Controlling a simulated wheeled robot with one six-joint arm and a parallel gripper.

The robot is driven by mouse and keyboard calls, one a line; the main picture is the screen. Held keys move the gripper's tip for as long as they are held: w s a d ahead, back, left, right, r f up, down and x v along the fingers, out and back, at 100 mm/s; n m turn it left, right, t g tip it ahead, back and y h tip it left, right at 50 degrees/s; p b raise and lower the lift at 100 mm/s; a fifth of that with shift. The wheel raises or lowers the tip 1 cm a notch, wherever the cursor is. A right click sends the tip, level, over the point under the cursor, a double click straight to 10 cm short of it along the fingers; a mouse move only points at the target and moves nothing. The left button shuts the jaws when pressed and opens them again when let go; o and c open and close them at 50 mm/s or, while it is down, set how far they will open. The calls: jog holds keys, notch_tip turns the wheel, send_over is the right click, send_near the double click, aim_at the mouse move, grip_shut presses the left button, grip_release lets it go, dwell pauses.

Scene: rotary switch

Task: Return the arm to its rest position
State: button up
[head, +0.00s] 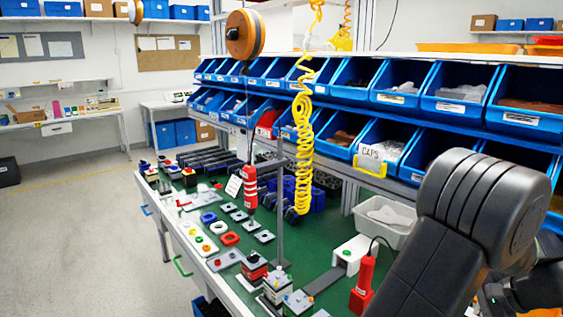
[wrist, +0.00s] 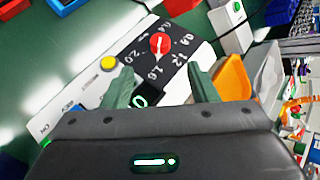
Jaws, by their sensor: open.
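My gripper (wrist: 163,92) is in the wrist view, with its two green fingers apart and nothing between them. Beyond the fingertips is a white panel (wrist: 88,98) with a black dial plate that carries printed numbers. A red rotary knob (wrist: 159,44) sits on the dial, with a gap between it and the fingers. A yellow button (wrist: 108,62) is on the panel left of the dial. A small display is partly seen between the fingers. In the head view my dark arm fills the lower right, and my gripper is not visible there.
Blue bins (head: 455,95) stand in rows behind the green workbench (head: 325,255). A yellow coiled hose (head: 303,140) and a red hanging tool (head: 250,187) hang over the bench. A red screwdriver (head: 363,285) stands near my arm. An orange part (wrist: 234,78) lies beside my right finger.

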jog(key=p+x, duration=0.1)
jog(key=x, duration=1)
jog(key=shift+w+a, duration=0.15)
jog(key=shift+w, duration=0.05)
jog(key=shift+r+n+g+p, duration=0.15)
jog(key=shift+n+g+p, duration=0.55)
jog(key=shift+g+p, duration=0.1)
jog(key=n+g+h+p, duration=0.1)
jog(key=g, duration=0.1)
jog(key=n+g+h+p, duration=0.1)
jog(key=n+g+p, duration=0.1)
jog(key=shift+w+n+g, duration=0.3)
jog(key=shift+w+g, duration=0.1)
jog(key=n+g+h, duration=0.1)
jog(key=n+g+p, duration=0.1)
jog(key=n+g+h, duration=0.1)
jog(key=shift+w+a+h, duration=0.25)
jog(key=shift+h, duration=0.05)
jog(key=n+g+h, duration=0.1)
jog(key=n+g+h+p, duration=0.1)
jog(key=h, duration=0.1)
jog(key=shift+w+a+n+g, duration=0.15)
jog(key=shift+a+n+g, duration=0.05)
jog(key=shift+n+g, duration=0.1)
jog(key=shift+a, duration=0.1)
